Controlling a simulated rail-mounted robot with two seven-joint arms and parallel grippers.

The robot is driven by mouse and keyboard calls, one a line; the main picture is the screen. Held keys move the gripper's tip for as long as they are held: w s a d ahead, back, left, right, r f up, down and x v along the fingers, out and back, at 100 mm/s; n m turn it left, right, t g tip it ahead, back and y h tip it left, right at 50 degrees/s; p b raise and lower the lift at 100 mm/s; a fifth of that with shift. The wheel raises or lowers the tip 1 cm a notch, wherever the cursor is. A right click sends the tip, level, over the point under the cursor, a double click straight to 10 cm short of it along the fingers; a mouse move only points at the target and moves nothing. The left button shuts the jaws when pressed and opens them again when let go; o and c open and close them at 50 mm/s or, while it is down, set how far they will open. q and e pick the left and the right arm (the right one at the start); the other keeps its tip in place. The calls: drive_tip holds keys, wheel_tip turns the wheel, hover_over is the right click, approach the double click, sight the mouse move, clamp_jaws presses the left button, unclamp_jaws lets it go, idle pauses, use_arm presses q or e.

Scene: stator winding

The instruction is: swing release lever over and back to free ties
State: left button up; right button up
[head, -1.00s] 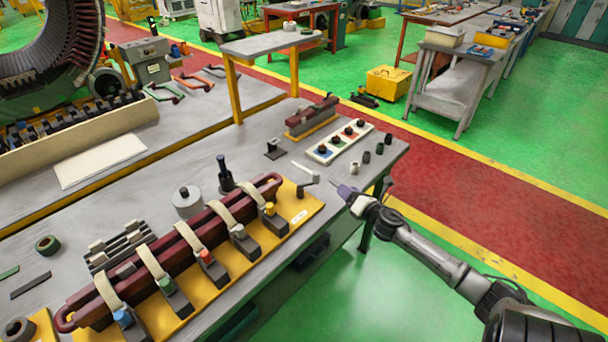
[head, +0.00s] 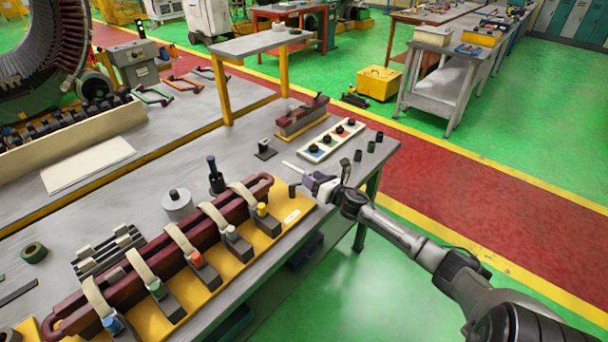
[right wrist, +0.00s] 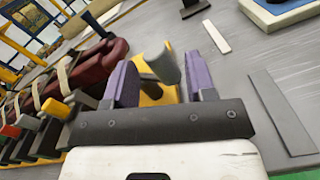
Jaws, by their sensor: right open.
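A dark red coil bar (head: 150,262) lies on a yellow base plate (head: 222,288), bound by several beige ties (head: 181,240) at clamps with coloured tops. The release lever (head: 293,189) is a small dark handle at the plate's right end, partly hidden by my gripper. In the right wrist view, the lever's grey handle (right wrist: 165,65) rises between two purple fingers. My right gripper (head: 310,183) is open at the lever, one finger on each side; I cannot tell whether either touches it. The gripper also shows in the right wrist view (right wrist: 158,68). My left gripper is out of view.
A white strip (head: 295,165) lies just beyond the gripper. A white button panel (head: 331,139) and a second red bar on a stand (head: 301,117) are farther back. Small dark cylinders (head: 371,146) stand near the bench's right edge. A grey cylinder (head: 177,205) stands behind the coil.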

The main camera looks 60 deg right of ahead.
drive_tip(key=shift+w+d, duration=0.25)
drive_tip(key=shift+w, duration=0.8)
drive_tip(key=shift+w+d, duration=0.2)
drive_tip(key=shift+w, duration=0.85)
drive_tip(key=shift+c, duration=0.3)
drive_tip(key=c, duration=0.8)
